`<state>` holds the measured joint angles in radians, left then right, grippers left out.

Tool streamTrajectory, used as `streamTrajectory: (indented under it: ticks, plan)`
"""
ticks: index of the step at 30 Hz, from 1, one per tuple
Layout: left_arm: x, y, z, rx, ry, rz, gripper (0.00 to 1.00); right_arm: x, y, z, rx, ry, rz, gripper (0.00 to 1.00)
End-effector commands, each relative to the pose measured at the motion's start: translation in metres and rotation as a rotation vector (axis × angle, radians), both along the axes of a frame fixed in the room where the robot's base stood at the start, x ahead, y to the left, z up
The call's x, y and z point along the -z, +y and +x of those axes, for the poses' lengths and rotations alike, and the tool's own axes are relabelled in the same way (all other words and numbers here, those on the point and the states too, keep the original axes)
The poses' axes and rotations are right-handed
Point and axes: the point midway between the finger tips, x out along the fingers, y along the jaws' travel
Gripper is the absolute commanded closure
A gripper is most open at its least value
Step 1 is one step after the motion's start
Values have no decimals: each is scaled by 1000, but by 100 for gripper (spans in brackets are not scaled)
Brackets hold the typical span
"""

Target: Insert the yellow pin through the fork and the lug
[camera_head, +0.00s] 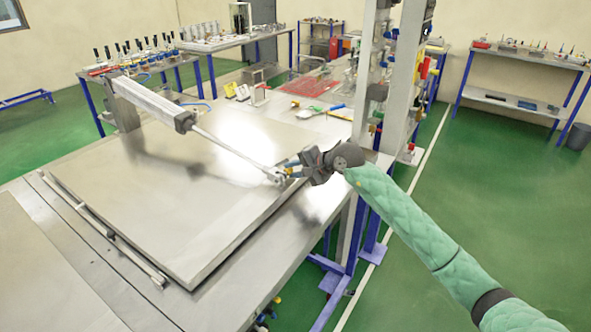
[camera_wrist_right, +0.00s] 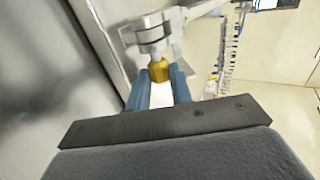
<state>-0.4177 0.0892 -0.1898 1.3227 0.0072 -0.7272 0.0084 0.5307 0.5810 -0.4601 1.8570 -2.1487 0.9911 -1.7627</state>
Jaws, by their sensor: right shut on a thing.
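My right gripper (camera_head: 291,167) is at the rod end of a pneumatic cylinder (camera_head: 152,103), near the right edge of the metal lid (camera_head: 130,215). In the right wrist view its blue fingers (camera_wrist_right: 160,90) are shut on the yellow pin (camera_wrist_right: 159,71). The pin's head shows between the fingertips, right at the fork (camera_wrist_right: 150,40) on the rod end. The lug (camera_wrist_right: 178,50) appears as a grey bracket beside the fork. I cannot tell how deep the pin sits in the fork and lug. My left gripper is not in view.
The cylinder's rod (camera_head: 235,150) runs across above the lid. A grey upright post (camera_head: 408,75) stands behind my right gripper. Small tools and a red grid (camera_head: 312,87) lie on the table's far part. Green floor is free at the right.

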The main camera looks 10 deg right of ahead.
Motion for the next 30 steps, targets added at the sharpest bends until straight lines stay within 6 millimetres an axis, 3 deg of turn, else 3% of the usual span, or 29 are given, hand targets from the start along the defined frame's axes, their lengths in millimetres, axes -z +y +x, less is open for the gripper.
streamTrajectory:
  ticks: [23,24,27,30]
  plan:
    - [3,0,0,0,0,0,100,0,9,-10,1,0,0,98]
    - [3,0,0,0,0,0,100,0,9,-10,1,0,0,74]
    - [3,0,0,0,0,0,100,0,9,-10,1,0,0,55]
    - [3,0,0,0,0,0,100,0,9,-10,0,1,-1,53]
